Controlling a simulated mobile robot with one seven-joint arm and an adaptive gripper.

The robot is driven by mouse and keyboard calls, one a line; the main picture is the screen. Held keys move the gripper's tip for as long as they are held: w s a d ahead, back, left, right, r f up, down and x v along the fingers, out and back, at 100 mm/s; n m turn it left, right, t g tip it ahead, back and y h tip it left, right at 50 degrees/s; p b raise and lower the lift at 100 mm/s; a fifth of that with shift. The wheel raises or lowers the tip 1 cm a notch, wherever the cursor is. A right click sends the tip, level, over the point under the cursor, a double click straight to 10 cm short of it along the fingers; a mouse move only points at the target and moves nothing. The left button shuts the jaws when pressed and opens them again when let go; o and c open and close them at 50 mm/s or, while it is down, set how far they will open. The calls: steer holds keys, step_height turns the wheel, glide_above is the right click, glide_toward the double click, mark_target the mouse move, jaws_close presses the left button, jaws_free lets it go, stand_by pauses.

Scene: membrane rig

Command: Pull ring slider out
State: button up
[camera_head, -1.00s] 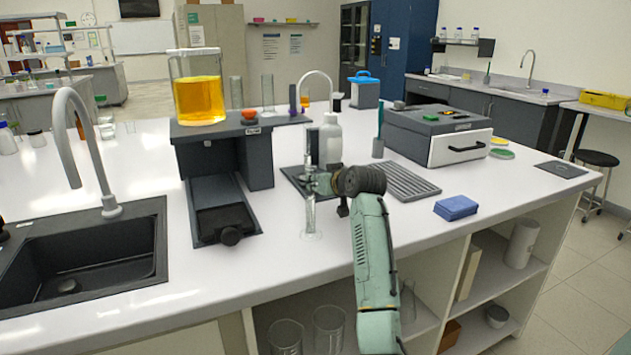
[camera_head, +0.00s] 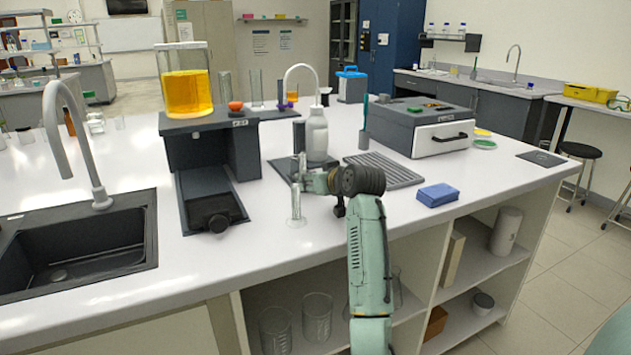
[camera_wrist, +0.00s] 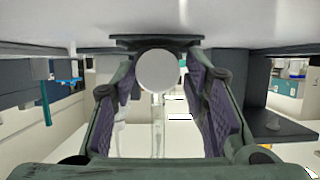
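A dark rig (camera_head: 205,150) stands on the white bench at the left of the head view.
A beaker of orange liquid (camera_head: 187,92) and an orange knob (camera_head: 236,105) are on top of the rig. A white bottle (camera_head: 317,135) stands behind my gripper. A ribbed tray (camera_head: 388,171) and blue sponge (camera_head: 437,195) lie right. The sink (camera_head: 80,245) is left.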

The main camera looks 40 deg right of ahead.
steer(key=shift+o, duration=0.9)
steer(key=shift+s, duration=0.1)
steer(key=shift+s+r, duration=0.15)
steer(key=shift+s, duration=0.1)
steer(key=v, duration=1.1)
steer(key=shift+s+a, duration=0.1)
steer(key=shift+s, duration=0.1)
steer(key=shift+s, duration=0.1)
